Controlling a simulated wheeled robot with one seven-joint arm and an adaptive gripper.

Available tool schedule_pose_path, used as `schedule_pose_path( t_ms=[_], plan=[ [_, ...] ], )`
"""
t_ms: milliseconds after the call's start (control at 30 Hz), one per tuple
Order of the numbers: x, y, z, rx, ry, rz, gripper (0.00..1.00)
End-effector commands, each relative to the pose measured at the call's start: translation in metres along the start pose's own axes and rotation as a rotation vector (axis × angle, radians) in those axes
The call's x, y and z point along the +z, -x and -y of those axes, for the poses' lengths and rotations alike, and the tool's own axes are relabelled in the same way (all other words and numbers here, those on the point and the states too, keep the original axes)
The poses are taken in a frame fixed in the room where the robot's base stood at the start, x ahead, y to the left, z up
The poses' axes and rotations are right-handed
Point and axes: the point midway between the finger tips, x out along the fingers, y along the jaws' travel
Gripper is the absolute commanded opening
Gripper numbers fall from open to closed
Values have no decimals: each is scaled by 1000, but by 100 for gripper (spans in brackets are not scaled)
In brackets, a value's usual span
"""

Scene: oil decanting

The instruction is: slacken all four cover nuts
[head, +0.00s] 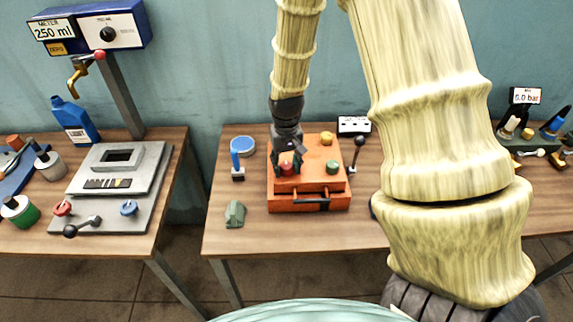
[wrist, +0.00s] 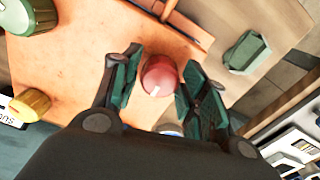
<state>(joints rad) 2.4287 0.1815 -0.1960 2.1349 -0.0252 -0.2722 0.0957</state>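The orange cover (head: 308,178) lies on an orange box (head: 325,205) on the middle table. A red nut (wrist: 159,76) at its near left corner also shows in the head view (head: 286,169). A green nut (head: 332,167) stands near right and a yellow nut (head: 326,138) far right. They also show in the wrist view, green (wrist: 35,15) and yellow (wrist: 30,105). My gripper (wrist: 159,80) points down with its fingers either side of the red nut, apparently with a slim gap. It hides the far left corner. A blue patch (wrist: 168,128) shows behind it, too covered to identify.
A black-knobbed lever (head: 356,153) stands right of the box. A blue tool on a stand (head: 237,163), a blue round dish (head: 243,145) and a green wedge-like block (head: 235,213) sit left of it.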

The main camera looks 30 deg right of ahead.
Motion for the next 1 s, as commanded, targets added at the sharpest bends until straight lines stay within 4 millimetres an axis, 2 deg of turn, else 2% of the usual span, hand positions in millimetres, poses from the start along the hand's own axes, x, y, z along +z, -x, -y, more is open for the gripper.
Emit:
schedule_pose_path(
  t_ms=[467, 667, 1000],
  plan=[
    [1, 4, 0, 0, -1, 2, 58],
    [0, 26, 0, 0, -1, 0, 58],
    [0, 78, 0, -1, 0, -1, 58]
  ],
)
